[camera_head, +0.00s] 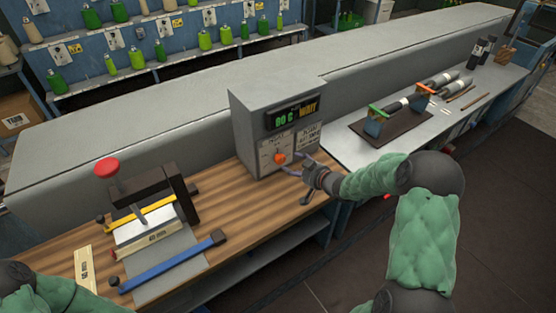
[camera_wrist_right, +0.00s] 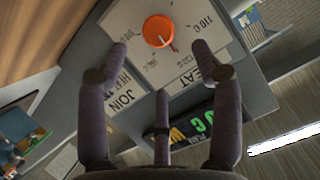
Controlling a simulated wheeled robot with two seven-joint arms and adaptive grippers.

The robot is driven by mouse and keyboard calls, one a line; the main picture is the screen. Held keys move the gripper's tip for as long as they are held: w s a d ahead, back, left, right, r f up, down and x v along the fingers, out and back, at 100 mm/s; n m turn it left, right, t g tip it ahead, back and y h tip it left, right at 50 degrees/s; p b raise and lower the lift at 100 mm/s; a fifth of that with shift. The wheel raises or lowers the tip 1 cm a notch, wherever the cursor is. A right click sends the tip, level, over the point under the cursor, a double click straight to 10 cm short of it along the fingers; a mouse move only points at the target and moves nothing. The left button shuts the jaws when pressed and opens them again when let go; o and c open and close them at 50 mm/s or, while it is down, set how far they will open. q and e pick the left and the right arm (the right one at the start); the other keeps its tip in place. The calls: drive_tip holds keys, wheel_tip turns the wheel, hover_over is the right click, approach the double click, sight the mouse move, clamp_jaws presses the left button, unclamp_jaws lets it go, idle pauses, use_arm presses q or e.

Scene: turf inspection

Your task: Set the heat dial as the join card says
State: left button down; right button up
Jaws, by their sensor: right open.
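The orange heat dial (camera_head: 280,158) is on the front of a grey control box (camera_head: 250,108). In the right wrist view the dial (camera_wrist_right: 158,30) has a pointer line toward its lower right; most scale marks are too small to read, one reads 110 C. The join card (camera_head: 308,136) is right of the dial; in the wrist view the card (camera_wrist_right: 122,92) reads JOIN HEAT, its value partly hidden by a finger. My right gripper (camera_head: 295,172) is open in front of the dial, its fingers (camera_wrist_right: 159,50) either side and not visibly touching. My left gripper is out of view.
The display (camera_head: 293,115) on the box shows green digits and an amber WAIT. A press with a red knob (camera_head: 107,167) and a blue bar (camera_head: 175,260) occupy the wooden bench at left. A dark mat (camera_head: 385,145) with a fixture lies on the light bench at right.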

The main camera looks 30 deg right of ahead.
sight(282, 159)
drive_tip(key=b+x, duration=0.1)
drive_tip(key=x, duration=0.7)
drive_tip(key=shift+w+b, duration=0.2)
drive_tip(key=shift+b, duration=0.1)
drive_tip(key=shift+c, duration=0.3)
drive_tip(key=c, duration=1)
